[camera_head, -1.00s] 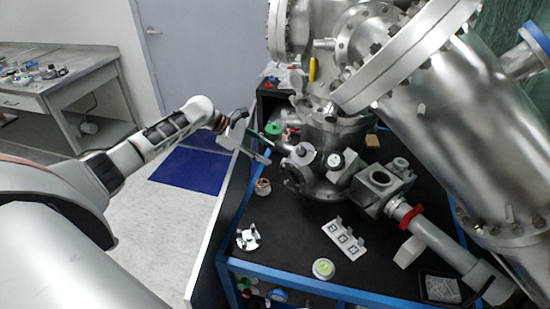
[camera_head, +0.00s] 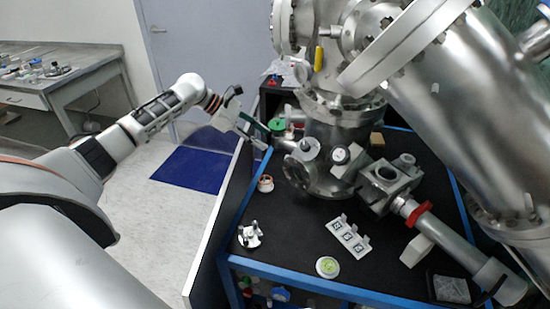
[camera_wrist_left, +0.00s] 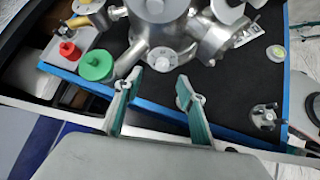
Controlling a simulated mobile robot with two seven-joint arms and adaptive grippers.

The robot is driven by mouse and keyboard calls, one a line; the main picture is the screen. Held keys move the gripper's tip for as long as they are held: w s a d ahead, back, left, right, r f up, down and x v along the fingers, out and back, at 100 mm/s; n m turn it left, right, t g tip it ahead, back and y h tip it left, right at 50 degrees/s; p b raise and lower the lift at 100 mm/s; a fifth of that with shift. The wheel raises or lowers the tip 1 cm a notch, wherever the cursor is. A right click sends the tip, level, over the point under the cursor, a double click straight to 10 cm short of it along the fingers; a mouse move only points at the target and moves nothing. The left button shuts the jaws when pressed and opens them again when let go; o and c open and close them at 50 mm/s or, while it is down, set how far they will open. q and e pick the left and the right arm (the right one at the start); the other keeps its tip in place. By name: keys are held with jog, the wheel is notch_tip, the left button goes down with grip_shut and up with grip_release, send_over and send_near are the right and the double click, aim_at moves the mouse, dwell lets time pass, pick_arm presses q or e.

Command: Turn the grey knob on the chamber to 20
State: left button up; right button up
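The steel chamber (camera_head: 335,135) stands on a black-topped cart. I cannot make out the knob's scale or setting. My right gripper is not in view.
A green-capped item (camera_head: 277,124) is close behind the gripper; a red-capped one (camera_wrist_left: 68,50) is beside it in the wrist view.

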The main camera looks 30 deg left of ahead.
pick_arm(q)
jog(key=w+d+f+n+b, duration=0.1)
jog(key=f+b, duration=0.1)
jog(key=b, duration=0.1)
jog(key=w+d+f+n+g+b, duration=0.1)
jog(key=d+f+b, duration=0.1)
jog(key=f+b, duration=0.1)
jog(key=w+d+f+g+b, duration=0.1)
jog(key=w+d+f+b, duration=0.1)
jog(key=f+b, duration=0.1)
jog(key=shift+f+n+h+b, duration=0.2)
jog(key=shift+n+h+b, duration=0.1)
jog(key=shift+n, duration=0.1)
jog(key=shift+x, duration=0.75)
jog(key=shift+d+r, duration=0.1)
jog(key=shift+r, duration=0.05)
jog(key=shift+c, duration=0.5)
